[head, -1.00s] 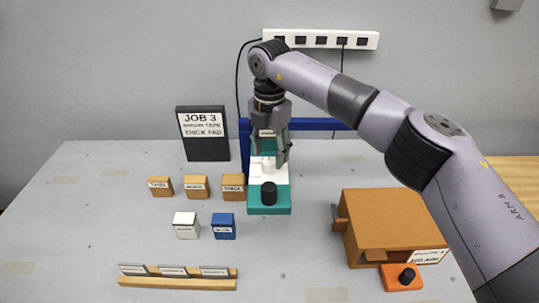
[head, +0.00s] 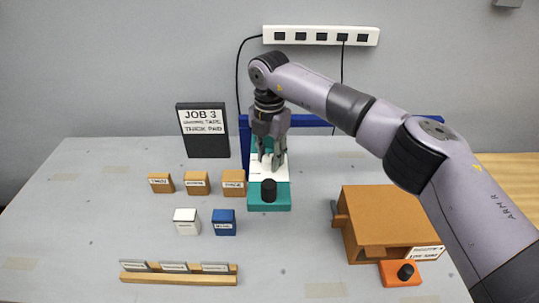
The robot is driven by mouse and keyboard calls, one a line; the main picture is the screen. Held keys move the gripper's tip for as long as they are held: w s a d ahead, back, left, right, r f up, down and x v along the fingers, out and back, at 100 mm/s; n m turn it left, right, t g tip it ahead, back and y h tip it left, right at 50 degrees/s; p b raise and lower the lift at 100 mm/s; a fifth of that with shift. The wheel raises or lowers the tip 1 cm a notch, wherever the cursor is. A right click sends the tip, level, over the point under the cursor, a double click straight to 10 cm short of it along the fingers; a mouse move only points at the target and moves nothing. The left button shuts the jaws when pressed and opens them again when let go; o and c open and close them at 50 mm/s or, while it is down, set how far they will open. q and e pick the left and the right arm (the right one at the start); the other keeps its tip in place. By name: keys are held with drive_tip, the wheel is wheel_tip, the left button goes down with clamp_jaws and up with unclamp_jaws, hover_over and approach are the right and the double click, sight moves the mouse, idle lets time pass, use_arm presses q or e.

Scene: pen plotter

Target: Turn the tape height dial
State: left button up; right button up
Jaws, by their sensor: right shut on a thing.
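A teal device (head: 283,200) with a white upper plate (head: 254,172) stands near the middle of the table. A black knob (head: 269,190) sits upright on its front part. My right gripper (head: 271,162) points down over the white plate, behind the black knob and apart from it. Its fingers are shut on a small white post-like part, mostly hidden between them; I cannot read any marking that tells whether this is the tape height dial. My left gripper is not in view.
A brown box (head: 375,215) and an orange block with a black knob (head: 406,272) stand at the right. Small tan, white and blue blocks lie left of the device. A black sign (head: 203,145) stands behind them. A wooden rack (head: 180,280) is in front.

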drive_tip(key=c, duration=0.4)
drive_tip(key=shift+c, duration=0.2)
